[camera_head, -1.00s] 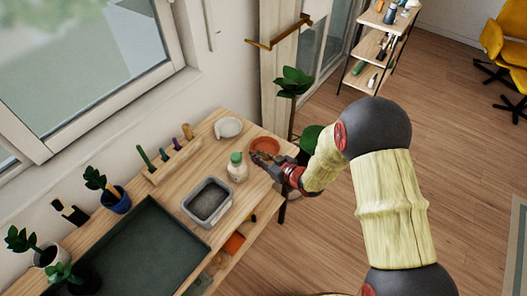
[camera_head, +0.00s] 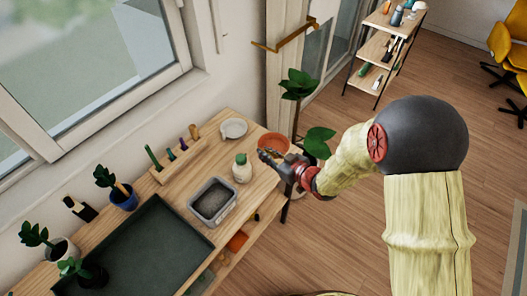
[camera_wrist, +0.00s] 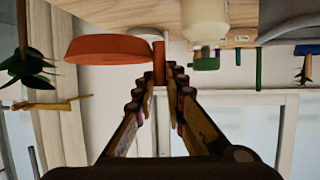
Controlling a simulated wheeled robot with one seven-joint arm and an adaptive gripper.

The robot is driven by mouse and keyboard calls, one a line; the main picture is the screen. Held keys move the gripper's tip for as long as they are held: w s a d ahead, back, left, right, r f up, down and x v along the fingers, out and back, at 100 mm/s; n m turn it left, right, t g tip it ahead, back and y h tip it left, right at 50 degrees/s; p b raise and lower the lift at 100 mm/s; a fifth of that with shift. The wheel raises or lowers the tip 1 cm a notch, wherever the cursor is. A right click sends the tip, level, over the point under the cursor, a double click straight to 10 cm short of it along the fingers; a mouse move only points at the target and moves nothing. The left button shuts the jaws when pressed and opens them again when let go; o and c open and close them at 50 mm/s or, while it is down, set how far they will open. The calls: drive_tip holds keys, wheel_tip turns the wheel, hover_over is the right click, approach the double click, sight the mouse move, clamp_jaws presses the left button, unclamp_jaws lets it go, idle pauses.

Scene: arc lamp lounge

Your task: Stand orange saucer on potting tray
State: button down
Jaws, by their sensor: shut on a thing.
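The orange saucer (camera_head: 274,142) is at the far right end of the workbench in the head view. In the wrist view the saucer (camera_wrist: 105,48) shows edge-on, with a narrow orange upright piece beside it between my fingertips. My gripper (camera_head: 266,154) is shut on the saucer at its near side; the wrist view shows the fingertips (camera_wrist: 160,76) closed on the orange piece. The saucer seems to be off the bench top. The potting tray (camera_head: 140,250), wide, dark green and shallow, lies at the near left part of the bench, well away from the saucer.
A grey tub (camera_head: 213,201) and a white bottle with a green cap (camera_head: 242,168) stand between saucer and tray. A white dish (camera_head: 233,128) is at the back. A tool rack (camera_head: 178,160) and potted plants line the wall side. The tray's middle is bare.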

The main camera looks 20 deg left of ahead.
drive_tip(key=s+d+r+p, duration=0.1)
drive_tip(key=s+d+r, duration=0.3)
drive_tip(key=s, duration=0.4)
drive_tip(key=shift+d+r, duration=0.15)
drive_tip(key=shift+d, duration=0.25)
